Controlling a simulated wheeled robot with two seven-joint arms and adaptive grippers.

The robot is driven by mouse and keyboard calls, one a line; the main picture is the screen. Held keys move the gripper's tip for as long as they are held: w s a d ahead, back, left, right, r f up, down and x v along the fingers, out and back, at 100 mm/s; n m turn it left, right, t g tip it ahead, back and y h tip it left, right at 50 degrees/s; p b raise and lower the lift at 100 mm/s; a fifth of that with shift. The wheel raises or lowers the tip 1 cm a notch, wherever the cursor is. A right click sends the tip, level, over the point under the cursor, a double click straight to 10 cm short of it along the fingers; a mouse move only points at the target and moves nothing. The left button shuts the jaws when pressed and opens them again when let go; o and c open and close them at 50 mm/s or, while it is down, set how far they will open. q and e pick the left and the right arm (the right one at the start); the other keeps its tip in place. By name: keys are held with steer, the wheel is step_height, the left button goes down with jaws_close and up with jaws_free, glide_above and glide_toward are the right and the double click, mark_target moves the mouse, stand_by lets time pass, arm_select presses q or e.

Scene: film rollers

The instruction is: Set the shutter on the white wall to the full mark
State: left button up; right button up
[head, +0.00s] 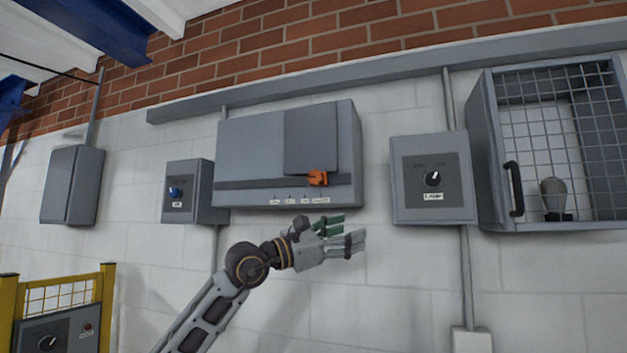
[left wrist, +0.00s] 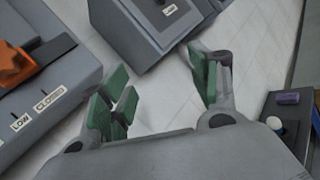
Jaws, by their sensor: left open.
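The shutter is a dark grey sliding panel (head: 310,140) on a wide grey box (head: 250,150) on the white wall. Its orange handle (head: 317,178) is at the panel's lower edge, toward the right end of the slot, near the rightmost marks. Several small mark labels (head: 290,201) run along the box's lower edge. In the left wrist view the orange handle (left wrist: 15,65) is at the left edge, with labels LOW (left wrist: 20,122) and CLOSED (left wrist: 49,99). The full mark is not legible. My left gripper (head: 345,233) is open and empty, below the box's right part, apart from the handle.
A box with a black knob (head: 432,179) is right of the shutter, and one with a blue knob (head: 175,192) is left. A mesh-fronted cabinet (head: 510,190) holds a bulb (head: 553,195) at far right. A yellow frame (head: 107,300) stands lower left.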

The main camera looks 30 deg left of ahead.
mark_target(313, 177)
arm_select(q)
steer(key=s+a+r+n+t+y, duration=0.1)
steer(key=s+a+r+t+y, duration=0.2)
steer(key=s+a+r+y, duration=0.5)
steer(key=a+r+y, duration=0.2)
steer(key=a+r, duration=0.1)
steer(key=a, duration=0.1)
steer(key=shift+s+a+t, duration=0.15)
steer(key=shift+s+t, duration=0.1)
steer(key=shift+t, duration=0.05)
steer(key=shift+w+r, duration=0.1)
steer(key=shift+w, duration=0.05)
steer(key=p+x, duration=0.5)
steer(key=x, duration=0.7)
steer(key=shift+w, duration=0.75)
steer(key=shift+s+r, duration=0.15)
steer(key=shift+s, duration=0.1)
jaws_close()
